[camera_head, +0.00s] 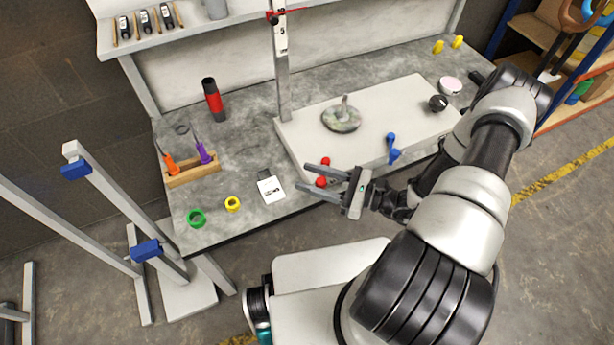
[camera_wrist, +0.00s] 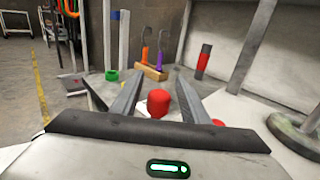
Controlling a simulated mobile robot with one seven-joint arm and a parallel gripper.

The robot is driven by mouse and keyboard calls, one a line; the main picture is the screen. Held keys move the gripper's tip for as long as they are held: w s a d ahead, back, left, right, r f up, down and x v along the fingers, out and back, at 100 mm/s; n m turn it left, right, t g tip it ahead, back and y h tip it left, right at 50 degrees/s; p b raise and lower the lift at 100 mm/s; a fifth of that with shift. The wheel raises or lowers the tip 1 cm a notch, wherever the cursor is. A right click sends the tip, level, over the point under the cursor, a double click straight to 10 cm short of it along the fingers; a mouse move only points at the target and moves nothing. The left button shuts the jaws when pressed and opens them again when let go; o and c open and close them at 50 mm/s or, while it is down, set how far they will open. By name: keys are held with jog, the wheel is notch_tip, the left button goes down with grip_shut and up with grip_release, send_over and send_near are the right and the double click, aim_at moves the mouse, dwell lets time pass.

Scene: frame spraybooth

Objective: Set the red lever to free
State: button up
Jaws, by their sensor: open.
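The red lever's round knob (camera_head: 321,182) is at the front left edge of the white panel (camera_head: 375,110). A second red round part (camera_head: 326,161) shows just behind it; how the two join is hidden. My gripper (camera_head: 303,175) is open, its fingers pointing left over the panel's front edge. In the wrist view the red knob (camera_wrist: 158,103) shows between my two fingers (camera_wrist: 160,80), with a gap on each side. The other red part (camera_wrist: 218,122) is outside the right finger, mostly hidden. I cannot see any marking for free.
A blue lever (camera_head: 391,148), a black knob (camera_head: 438,103) and a round grey plate (camera_head: 341,118) with an upright stub are on the panel. A post (camera_head: 282,70) rises at its left back. A card (camera_head: 271,189) and a yellow ring (camera_head: 232,203) lie left of my gripper.

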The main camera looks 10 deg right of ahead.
jog(key=shift+w+a, duration=0.35)
jog(key=shift+a, duration=0.25)
grip_shut()
